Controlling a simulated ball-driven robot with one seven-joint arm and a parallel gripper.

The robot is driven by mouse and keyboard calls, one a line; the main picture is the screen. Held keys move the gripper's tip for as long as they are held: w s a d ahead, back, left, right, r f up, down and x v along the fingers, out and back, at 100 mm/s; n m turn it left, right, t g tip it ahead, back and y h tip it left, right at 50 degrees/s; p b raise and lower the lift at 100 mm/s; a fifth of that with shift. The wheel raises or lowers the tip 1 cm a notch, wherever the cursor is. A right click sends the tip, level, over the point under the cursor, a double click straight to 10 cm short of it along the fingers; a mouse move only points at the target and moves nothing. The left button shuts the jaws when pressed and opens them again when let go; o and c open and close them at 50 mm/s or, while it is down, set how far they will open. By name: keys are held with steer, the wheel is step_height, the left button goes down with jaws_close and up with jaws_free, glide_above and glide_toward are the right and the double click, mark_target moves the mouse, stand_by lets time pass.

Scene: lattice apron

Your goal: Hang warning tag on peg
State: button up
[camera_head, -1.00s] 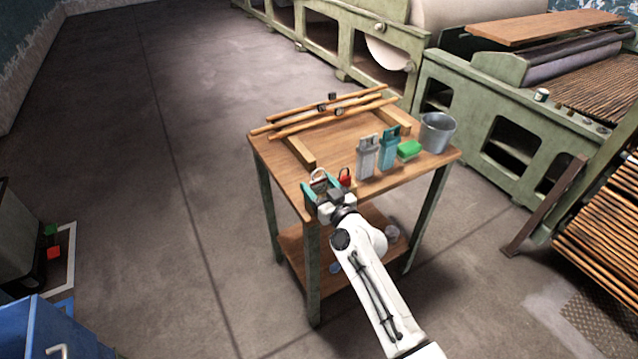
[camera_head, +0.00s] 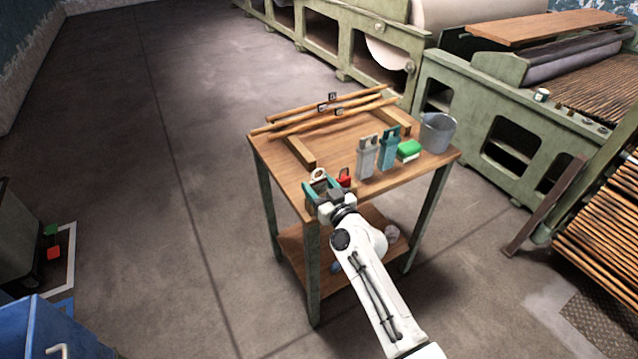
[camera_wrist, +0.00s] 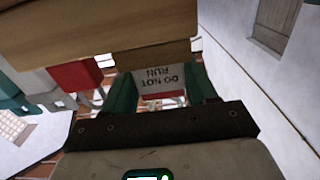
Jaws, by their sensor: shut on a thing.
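The warning tag (camera_wrist: 166,80) is pale, with dark "DO NOT RUN" lettering that reads upside down in the wrist view. My gripper (camera_wrist: 162,95) is shut on it, with a teal finger at each side. In the head view my gripper (camera_head: 319,187) is at the table's front left corner, and a small pale ring (camera_head: 318,174) shows just above the fingers. A red padlock-like piece (camera_head: 344,178) stands close to the right of my gripper. I cannot make out the peg for certain in either view.
Wooden rods (camera_head: 290,125) lie at the back. Bare tabletop lies between rods and blocks.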

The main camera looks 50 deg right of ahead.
steer(key=shift+r, duration=0.1)
steer(key=shift+r+p, duration=1.75)
steer(key=shift+r, duration=0.15)
steer(key=b+v, duration=0.1)
steer(key=v, duration=0.7)
stand_by(0.4)
